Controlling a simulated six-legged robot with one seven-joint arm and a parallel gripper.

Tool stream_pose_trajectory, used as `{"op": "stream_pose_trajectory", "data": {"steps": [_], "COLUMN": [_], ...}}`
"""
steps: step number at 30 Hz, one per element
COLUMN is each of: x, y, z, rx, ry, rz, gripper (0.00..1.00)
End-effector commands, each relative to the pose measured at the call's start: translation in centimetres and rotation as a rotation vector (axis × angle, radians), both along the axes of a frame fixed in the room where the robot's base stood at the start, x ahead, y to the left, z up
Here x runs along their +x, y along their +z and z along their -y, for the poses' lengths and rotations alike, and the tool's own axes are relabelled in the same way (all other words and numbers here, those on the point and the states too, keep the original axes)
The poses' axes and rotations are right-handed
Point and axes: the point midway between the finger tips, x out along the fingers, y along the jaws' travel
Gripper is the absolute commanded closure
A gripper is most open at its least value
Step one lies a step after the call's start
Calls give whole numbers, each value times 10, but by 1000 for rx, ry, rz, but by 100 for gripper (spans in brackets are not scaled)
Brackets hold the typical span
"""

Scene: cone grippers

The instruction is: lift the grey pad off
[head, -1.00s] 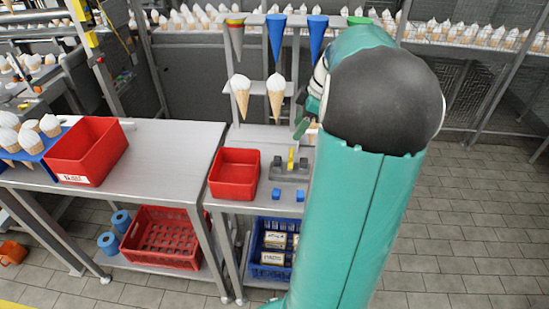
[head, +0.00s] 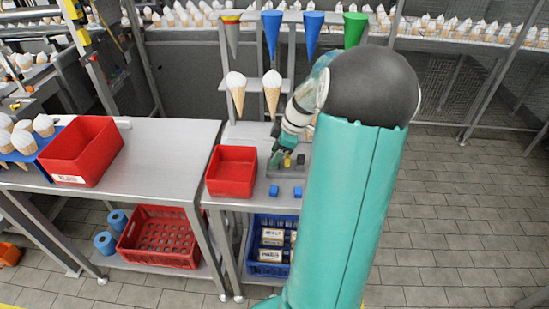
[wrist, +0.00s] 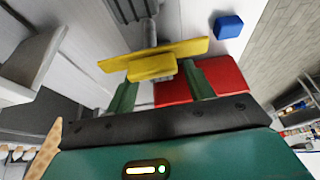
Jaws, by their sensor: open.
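In the wrist view a yellow bar with a block on it (wrist: 155,62) lies just beyond and between the fingertips of my gripper (wrist: 162,76). The two green fingers are apart, with nothing seen clamped between them. A grey rod leads from the bar to a grey ribbed piece (wrist: 132,8), cut by the top edge; I cannot tell for sure that it is the grey pad. In the head view my gripper (head: 281,158) is at the grey fixture on the small table, beside a yellow part (head: 288,160). My arm hides part of the fixture.
A red bin (head: 232,172) stands left of the fixture. Cones hang in a rack (head: 250,85) behind. A larger red bin (head: 87,150) stands on the left table, whose right part is clear.

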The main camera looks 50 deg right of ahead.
Motion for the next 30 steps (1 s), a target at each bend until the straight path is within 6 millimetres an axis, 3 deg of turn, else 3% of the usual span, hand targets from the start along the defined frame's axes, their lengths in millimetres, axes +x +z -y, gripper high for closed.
{"op": "stream_pose_trajectory", "data": {"steps": [5, 12, 23, 30], "x": [0, 0, 0, 1], "y": [0, 0, 3, 28], "z": [0, 0, 0, 1], "rx": [-1, -1, -2, -5], "ry": [0, 0, -1, -1], "rz": [1, 1, 0, 2], "gripper": [47, 94, 94, 95]}}
